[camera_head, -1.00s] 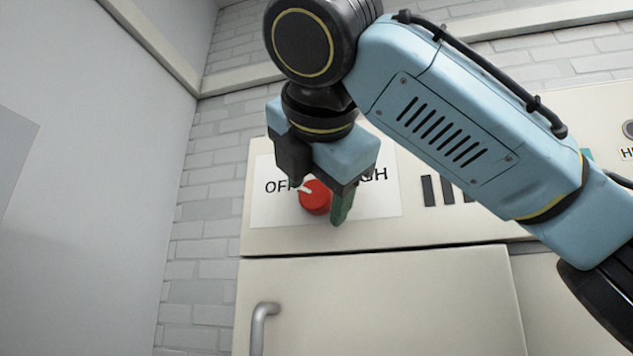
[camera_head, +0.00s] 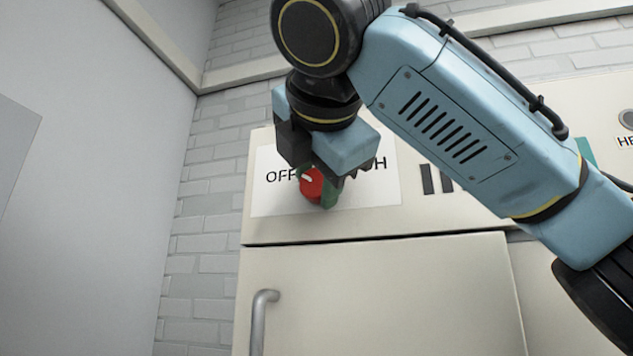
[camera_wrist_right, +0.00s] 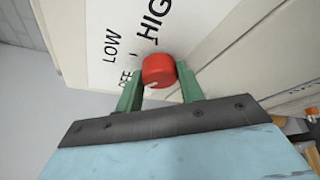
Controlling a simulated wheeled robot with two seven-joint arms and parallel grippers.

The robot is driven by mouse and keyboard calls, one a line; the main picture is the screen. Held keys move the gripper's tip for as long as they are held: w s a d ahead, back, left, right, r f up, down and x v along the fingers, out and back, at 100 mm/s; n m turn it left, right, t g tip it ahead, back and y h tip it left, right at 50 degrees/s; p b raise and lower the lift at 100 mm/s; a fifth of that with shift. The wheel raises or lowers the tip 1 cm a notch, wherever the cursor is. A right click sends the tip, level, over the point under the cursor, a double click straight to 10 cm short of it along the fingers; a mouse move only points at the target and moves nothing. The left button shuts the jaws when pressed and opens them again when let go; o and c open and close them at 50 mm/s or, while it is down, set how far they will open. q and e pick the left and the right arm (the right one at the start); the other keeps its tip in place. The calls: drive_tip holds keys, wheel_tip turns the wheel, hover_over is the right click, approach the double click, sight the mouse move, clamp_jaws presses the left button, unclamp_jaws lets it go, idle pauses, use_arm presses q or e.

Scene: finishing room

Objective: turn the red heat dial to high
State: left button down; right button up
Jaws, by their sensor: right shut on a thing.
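The red heat dial (camera_head: 312,187) sits on a white label plate (camera_head: 270,200) on a cream panel. Its white pointer mark faces up and left, toward the word OFF. My right gripper (camera_head: 318,184) comes down from above and is shut on the dial, one green finger on each side. In the right wrist view the dial (camera_wrist_right: 158,69) sits between the green fingertips, and the words LOW and HIGH are readable on the plate; OFF is partly covered. In the head view my gripper hides LOW and part of HIGH. My left gripper is out of view.
Below the panel is a cream door with a metal handle (camera_head: 262,322). Dark slots (camera_head: 429,180) lie to the right of the plate. A grey round part (camera_head: 626,119) is at the right edge. A brick wall (camera_head: 205,225) stands to the left.

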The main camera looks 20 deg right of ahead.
drive_tip(key=m+t+b, duration=0.1)
drive_tip(key=m+b, duration=0.2)
drive_tip(key=b, duration=0.1)
drive_tip(key=f+m+t+b, duration=0.1)
drive_tip(key=m+t+b, duration=0.1)
drive_tip(key=m+b, duration=0.2)
drive_tip(key=shift+t+b, duration=0.3)
drive_tip(key=m+t+b, duration=0.1)
drive_tip(key=m+b, duration=0.2)
drive_tip(key=m, duration=0.1)
drive_tip(key=shift+a+f+h, duration=0.1)
drive_tip(key=shift+h, duration=0.2)
drive_tip(key=m+h+b, duration=0.1)
drive_tip(key=m+b, duration=0.1)
drive_tip(key=m, duration=0.1)
drive_tip(key=shift+w+t, duration=0.1)
drive_tip(key=shift+t, duration=0.3)
drive_tip(key=m+h+b, duration=0.1)
drive_tip(key=m, duration=0.3)
drive_tip(key=shift+a+h, duration=0.1)
drive_tip(key=shift+h, duration=0.3)
drive_tip(key=m+h, duration=0.2)
drive_tip(key=m, duration=0.1)
drive_tip(key=shift+b, duration=0.35)
drive_tip(key=shift+w+m+h, duration=0.1)
drive_tip(key=shift+m+h, duration=0.9)
drive_tip(key=shift+m, duration=1.2)
drive_tip(key=o, duration=1)
